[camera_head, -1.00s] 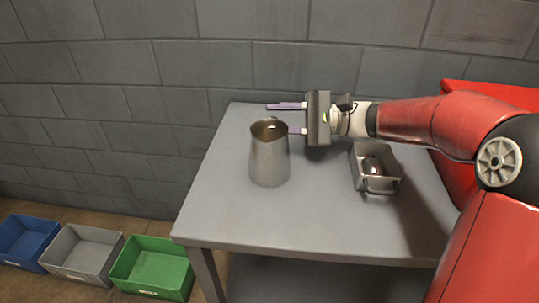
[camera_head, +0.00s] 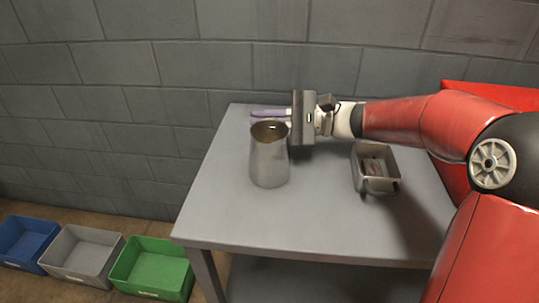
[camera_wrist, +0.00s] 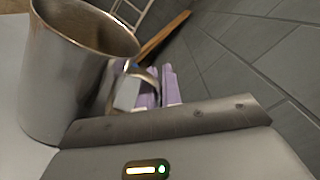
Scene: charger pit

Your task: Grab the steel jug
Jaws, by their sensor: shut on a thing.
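The steel jug (camera_head: 270,162) stands upright on the grey table, its rim open at the top. In the wrist view the jug (camera_wrist: 66,82) fills the upper left, with its curved handle at its right side. My gripper (camera_head: 268,114) is behind the jug in the head view, coming from the right. In the wrist view its lilac fingers (camera_wrist: 157,86) are close together at the handle, shut on it. The jug partly hides the fingers in the head view, and the exact contact is hard to see.
A small grey metal tray (camera_head: 376,184) stands on the table right of the jug, below my arm. A block wall (camera_head: 150,90) runs close behind the table. Blue (camera_head: 27,240), grey (camera_head: 82,252) and green (camera_head: 150,268) bins stand on the floor at left. The table's front is clear.

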